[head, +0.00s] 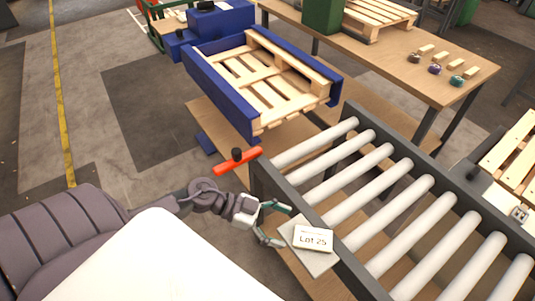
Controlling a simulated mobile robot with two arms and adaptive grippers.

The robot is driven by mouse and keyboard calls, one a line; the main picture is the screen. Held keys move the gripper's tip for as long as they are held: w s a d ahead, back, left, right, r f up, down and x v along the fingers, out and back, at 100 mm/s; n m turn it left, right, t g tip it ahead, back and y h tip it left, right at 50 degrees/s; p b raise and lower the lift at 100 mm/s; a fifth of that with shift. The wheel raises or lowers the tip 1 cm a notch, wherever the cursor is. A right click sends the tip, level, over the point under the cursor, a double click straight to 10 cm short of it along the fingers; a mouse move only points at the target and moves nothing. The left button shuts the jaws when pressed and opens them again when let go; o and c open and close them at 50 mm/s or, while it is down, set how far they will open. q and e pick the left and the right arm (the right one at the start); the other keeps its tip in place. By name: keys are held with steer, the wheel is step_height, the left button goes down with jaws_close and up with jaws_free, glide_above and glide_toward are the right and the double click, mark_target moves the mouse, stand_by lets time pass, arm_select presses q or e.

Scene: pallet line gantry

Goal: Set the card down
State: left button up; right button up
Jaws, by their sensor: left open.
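A white card (313,238) marked "Lot 25" lies on a light grey plate (316,262) at the near left side of the roller conveyor. My left gripper (282,225) is just left of the card, with its fingers spread open and pointing toward it. The gap between fingers and card is small, and I cannot tell whether a fingertip touches the plate. My right gripper does not show.
The roller conveyor (352,229) with its dark side rails fills the lower right. Beyond are a wooden pallet (270,85) in a blue frame and a wooden table (421,72) with small blocks.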

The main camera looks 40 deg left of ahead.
arm_select(q)
steer(key=shift+v, duration=2.3)
steer(key=w+a+f+n+t+y, duration=0.35)
steer(key=a+f+n+t, duration=0.2)
steer(key=f, duration=0.45)
steer(key=s+a+f+n+y, duration=0.2)
steer(key=a+f+y, duration=0.1)
steer(key=f, duration=0.5)
steer(key=s+a+f+n+y, duration=0.1)
steer(key=a+f+n+y, duration=0.15)
steer(key=f, duration=0.45)
steer(key=s+d+f+g+y, duration=0.1)
steer(key=s+d+f+g, duration=0.2)
steer(key=s+f, duration=0.3)
steer(key=s+d+f+g+y, duration=0.1)
steer(key=s+d+f+g, duration=0.2)
steer(key=s+f, duration=0.4)
steer(key=s+d+f+g+y, duration=0.1)
steer(key=s+d+f+g, duration=0.3)
steer(key=s, duration=1)
step_height(320, 180, down, 3)
steer(key=shift+s+d+f+n, duration=0.2)
steer(key=shift+d+n, duration=0.1)
steer(key=shift+d, duration=0.05)
